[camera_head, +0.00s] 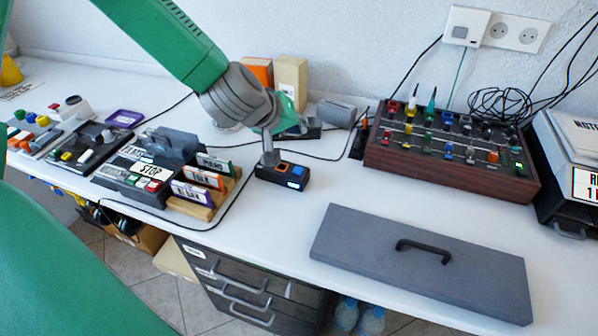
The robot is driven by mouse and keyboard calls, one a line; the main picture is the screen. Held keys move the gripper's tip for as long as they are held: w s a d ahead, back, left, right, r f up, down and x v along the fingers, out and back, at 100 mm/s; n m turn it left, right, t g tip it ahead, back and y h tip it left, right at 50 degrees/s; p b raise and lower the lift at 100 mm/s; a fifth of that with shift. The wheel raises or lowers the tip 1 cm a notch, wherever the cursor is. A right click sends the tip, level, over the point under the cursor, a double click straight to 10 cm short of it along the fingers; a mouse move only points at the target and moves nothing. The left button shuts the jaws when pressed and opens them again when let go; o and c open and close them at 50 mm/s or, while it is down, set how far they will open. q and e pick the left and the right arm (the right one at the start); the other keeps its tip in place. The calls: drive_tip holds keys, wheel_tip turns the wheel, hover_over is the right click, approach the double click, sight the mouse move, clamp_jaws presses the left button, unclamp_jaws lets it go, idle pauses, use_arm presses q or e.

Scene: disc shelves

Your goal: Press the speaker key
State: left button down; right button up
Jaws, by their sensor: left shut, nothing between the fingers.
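A small black box (283,177) stands on the white desk near the middle. It has an orange key (285,166) on top and lit bluish-white marks on its front and top edge. I cannot read which of its keys is the speaker key. My left gripper (270,159) comes down from the upper left on a green arm. It is shut and empty, pointing down, with its tips at the back left of the box's top. I cannot tell whether the tips touch it. My right gripper is not in view.
A wood-sided mixer (450,171) stands at the back right. A grey lid with a black handle (420,262) lies in front of it. Left of the box are upright labelled cases (203,178) and a STOP deck (135,178). Cables cross the desk. Bare desk lies right of the box.

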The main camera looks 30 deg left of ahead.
sight(298, 170)
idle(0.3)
use_arm(q)
wheel_tip(298, 170, down, 8)
drive_tip(key=b, duration=0.7)
drive_tip(key=shift+r, duration=0.2)
drive_tip(key=shift+f+b, duration=0.5)
drive_tip(key=shift+f, duration=0.1)
drive_tip(key=shift+f, duration=0.1)
idle(0.4)
drive_tip(key=shift+f, duration=0.25)
drive_tip(key=shift+f+b, duration=0.3)
drive_tip(key=shift+f, duration=0.05)
idle(0.6)
drive_tip(key=shift+r+p, duration=0.85)
drive_tip(key=shift+p, duration=0.05)
